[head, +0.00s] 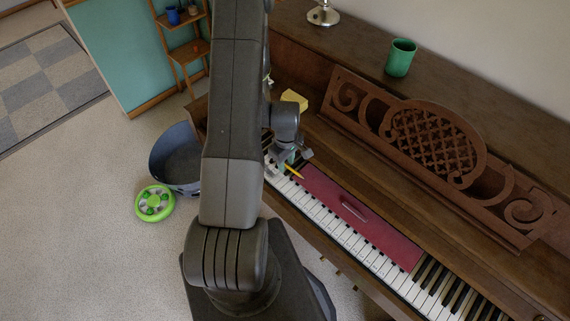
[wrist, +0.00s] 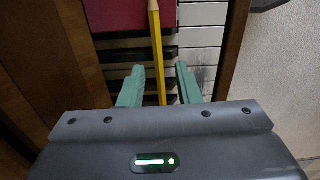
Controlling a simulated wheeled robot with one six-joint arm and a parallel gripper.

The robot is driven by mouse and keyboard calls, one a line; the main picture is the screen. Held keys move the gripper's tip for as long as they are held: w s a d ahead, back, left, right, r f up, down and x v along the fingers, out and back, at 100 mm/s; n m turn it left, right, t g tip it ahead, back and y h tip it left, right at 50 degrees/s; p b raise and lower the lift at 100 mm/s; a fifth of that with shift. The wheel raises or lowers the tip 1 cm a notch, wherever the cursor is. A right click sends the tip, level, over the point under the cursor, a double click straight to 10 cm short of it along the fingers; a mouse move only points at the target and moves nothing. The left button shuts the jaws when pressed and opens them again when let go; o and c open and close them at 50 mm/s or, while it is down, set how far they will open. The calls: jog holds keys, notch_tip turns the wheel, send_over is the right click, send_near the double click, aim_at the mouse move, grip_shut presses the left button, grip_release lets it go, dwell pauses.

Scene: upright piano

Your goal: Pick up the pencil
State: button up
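A yellow pencil (head: 294,171) lies at the far end of the piano keyboard (head: 326,222), by the end of the red cloth (head: 358,221). In the wrist view the pencil (wrist: 157,55) runs lengthwise over the keys, with its far end over the edge of the red cloth (wrist: 115,12). My gripper (head: 286,161) is low over the keys at the pencil. Its two green fingers (wrist: 160,75) are apart, one on each side of the pencil, with gaps between. The pencil's near end is hidden behind the gripper body.
A carved music stand (head: 440,145) rises behind the keys. A yellow block (head: 294,98) is close behind my gripper. A green cup (head: 400,57) and a metal stand base (head: 323,15) are on the piano top. A grey-blue bin (head: 174,160) and green round object (head: 155,203) are on the floor.

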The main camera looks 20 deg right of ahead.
grip_shut()
jog(key=shift+r, duration=0.15)
